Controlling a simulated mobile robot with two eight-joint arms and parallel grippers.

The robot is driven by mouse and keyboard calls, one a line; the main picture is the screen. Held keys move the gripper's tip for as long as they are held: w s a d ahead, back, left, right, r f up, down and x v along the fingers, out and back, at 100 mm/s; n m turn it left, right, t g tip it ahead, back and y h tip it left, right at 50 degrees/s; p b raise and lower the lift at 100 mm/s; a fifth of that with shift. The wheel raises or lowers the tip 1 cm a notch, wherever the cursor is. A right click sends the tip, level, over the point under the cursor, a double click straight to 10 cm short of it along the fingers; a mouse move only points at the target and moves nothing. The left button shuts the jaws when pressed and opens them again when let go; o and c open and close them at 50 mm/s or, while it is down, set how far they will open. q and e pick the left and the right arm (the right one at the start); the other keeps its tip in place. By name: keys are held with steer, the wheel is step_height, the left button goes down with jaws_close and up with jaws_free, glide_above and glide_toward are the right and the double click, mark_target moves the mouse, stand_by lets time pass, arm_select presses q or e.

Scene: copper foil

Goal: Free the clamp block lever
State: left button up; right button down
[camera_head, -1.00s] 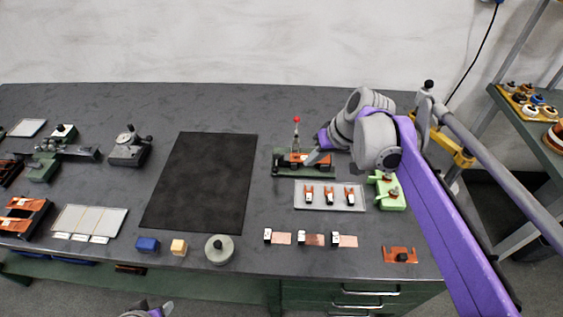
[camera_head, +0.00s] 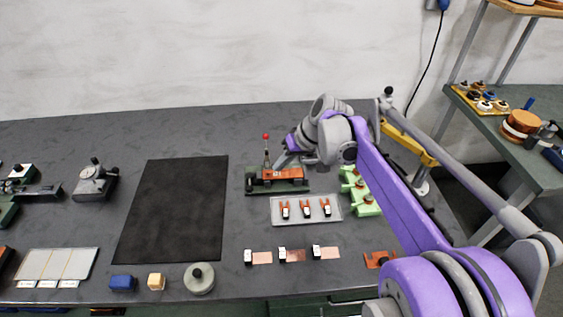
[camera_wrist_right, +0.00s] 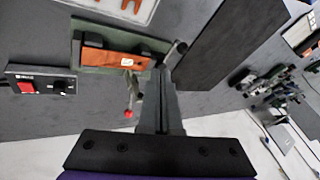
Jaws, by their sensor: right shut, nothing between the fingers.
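The clamp block (camera_head: 285,174) is an orange block on a dark green base at the back of the table. Its thin lever (camera_head: 266,157) stands upright with a red knob on top. In the right wrist view, the orange block (camera_wrist_right: 112,58) shows on its green base, with the red lever knob (camera_wrist_right: 128,113) below it. My right gripper (camera_head: 281,163) is shut and empty, just above the block and right of the lever. In the right wrist view, the gripper (camera_wrist_right: 161,74) points down beside the block's end; contact cannot be told. My left gripper is not in view.
A grey tray (camera_head: 335,216) with orange forked pieces lies in front of the block, and a light green fixture (camera_head: 366,204) stands to its right. A black mat (camera_head: 175,210) lies left. A control box with a red button (camera_wrist_right: 38,82) shows in the right wrist view.

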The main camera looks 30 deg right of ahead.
steer(key=shift+w+a+f, duration=0.5)
steer(key=shift+a+f, duration=0.4)
steer(key=shift+f, duration=0.2)
steer(key=shift+w+a+f, duration=0.55)
steer(key=shift+a+f, duration=0.4)
steer(key=shift+f, duration=0.15)
steer(key=shift+w+a+f, duration=0.5)
steer(key=shift+a+f, duration=0.4)
steer(key=shift+f, duration=0.2)
steer(key=shift+a, duration=0.15)
